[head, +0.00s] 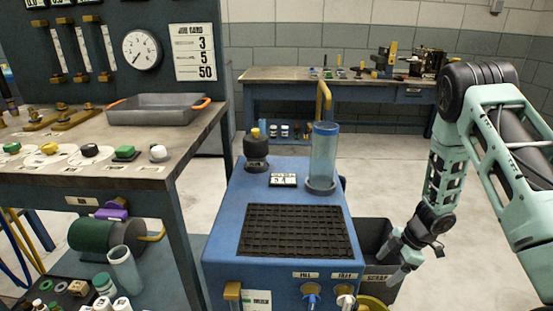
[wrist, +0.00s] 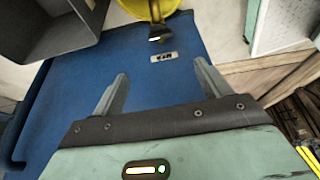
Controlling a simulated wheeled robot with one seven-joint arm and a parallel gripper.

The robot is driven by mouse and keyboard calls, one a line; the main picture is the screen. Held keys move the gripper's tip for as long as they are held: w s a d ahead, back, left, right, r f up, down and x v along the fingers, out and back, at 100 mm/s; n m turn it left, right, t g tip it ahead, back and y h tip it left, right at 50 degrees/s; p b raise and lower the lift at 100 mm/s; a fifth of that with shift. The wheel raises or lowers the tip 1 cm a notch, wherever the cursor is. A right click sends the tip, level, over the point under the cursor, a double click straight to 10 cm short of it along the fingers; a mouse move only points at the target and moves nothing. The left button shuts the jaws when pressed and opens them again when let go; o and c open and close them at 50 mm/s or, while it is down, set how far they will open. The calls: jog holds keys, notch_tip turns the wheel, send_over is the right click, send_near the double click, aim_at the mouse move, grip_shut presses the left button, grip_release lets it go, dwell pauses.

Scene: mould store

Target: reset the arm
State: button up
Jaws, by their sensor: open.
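My arm (head: 440,180) hangs down at the right of the head view, bent at the elbow. My gripper (head: 388,266) points downward beside the right side of the blue cabinet, in front of the dark scrap bin (head: 372,238). In the wrist view my gripper (wrist: 160,72) shows two grey fingers spread apart, with nothing between them. No object is held.
The blue cabinet (head: 225,225) carries a black grid mat (head: 297,231), a clear blue cylinder (head: 323,155) and a dark yellow-topped container (head: 256,150). A workbench (head: 150,172) with a grey tray (head: 157,110) stands left. Another bench (head: 290,75) stands behind.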

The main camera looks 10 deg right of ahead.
jog(key=w+a+r+m+t+h, duration=0.1)
jog(key=w+r+m+t+h, duration=0.15)
jog(key=r, duration=0.45)
jog(key=w+a+r+m+t+h, duration=0.1)
jog(key=w+r+m, duration=0.25)
jog(key=r, duration=0.35)
jog(key=s+a+r+m+h, duration=0.25)
jog(key=s+r+m, duration=0.2)
jog(key=r, duration=0.45)
jog(key=s+a+r+n+g+y+p, duration=0.15)
jog(key=s+a+r, duration=0.25)
jog(key=s+a, duration=0.85)
jog(key=s+a+r+n+g+y, duration=0.1)
jog(key=s+a+r+n+g, duration=0.2)
jog(key=s+a, duration=1)
notch_tip(320, 180, up, 24)
jog(key=w+m+p, duration=0.1)
jog(key=p, duration=2.1)
jog(key=shift+a+f, duration=0.2)
jog(key=shift+a, duration=0.05)
